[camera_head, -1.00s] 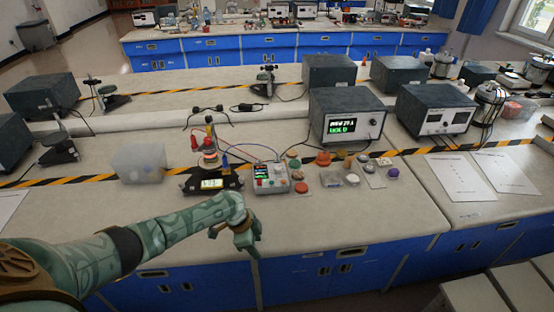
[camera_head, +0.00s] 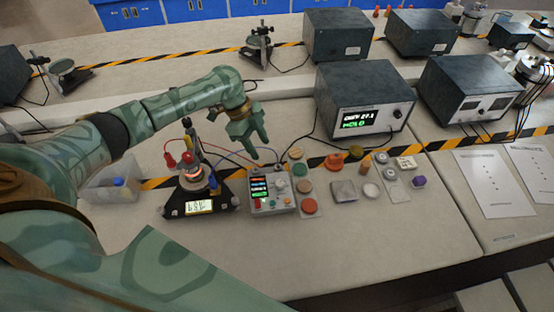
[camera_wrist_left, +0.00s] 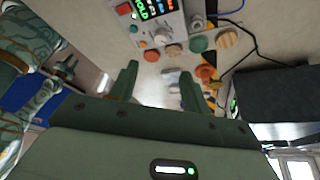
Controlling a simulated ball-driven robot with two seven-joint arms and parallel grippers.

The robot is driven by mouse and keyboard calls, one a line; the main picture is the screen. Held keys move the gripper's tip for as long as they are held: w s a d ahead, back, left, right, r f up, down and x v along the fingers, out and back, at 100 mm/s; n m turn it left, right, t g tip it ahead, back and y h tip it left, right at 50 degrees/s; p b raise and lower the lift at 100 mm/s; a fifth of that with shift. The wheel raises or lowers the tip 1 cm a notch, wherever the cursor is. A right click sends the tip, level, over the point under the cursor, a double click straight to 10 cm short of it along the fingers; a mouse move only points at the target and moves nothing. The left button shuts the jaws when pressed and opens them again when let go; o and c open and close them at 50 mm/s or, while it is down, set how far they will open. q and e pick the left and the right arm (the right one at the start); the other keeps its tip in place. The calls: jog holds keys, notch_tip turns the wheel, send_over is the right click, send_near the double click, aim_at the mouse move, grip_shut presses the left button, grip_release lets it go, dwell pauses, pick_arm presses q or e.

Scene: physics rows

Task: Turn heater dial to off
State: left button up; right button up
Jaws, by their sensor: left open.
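A small grey control box (camera_head: 270,191) sits on the bench, with a lit display, small coloured buttons and a pale round dial (camera_head: 281,185) on its top. I cannot read the dial's setting. The control box also shows at the top of the left wrist view (camera_wrist_left: 150,22). Beside it stands a black-based device (camera_head: 199,200) with a lit readout and a reddish glowing ring. My left gripper (camera_head: 263,148) is open and empty, above and behind the control box, apart from the dial. Its two fingers show in the left wrist view (camera_wrist_left: 157,85). My right gripper is out of view.
A dark instrument box (camera_head: 360,100) with a green display stands behind, to the right. Several coloured caps and small pieces, including a red button (camera_head: 310,206), lie right of the control box. A clear container (camera_head: 112,187) is at left. Cables cross behind. The front bench is clear.

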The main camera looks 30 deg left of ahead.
pick_arm(q)
jog(key=b, duration=0.3)
send_near(280, 182)
jog(key=x, duration=0.8)
jog(key=shift+s, duration=0.1)
jog(key=shift+d+f+b, duration=0.1)
jog(key=shift+f+b, duration=0.2)
jog(key=shift+f, duration=0.05)
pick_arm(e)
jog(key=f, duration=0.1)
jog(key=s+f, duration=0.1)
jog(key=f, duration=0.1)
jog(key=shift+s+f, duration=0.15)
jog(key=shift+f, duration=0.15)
pick_arm(q)
jog(key=c, duration=1)
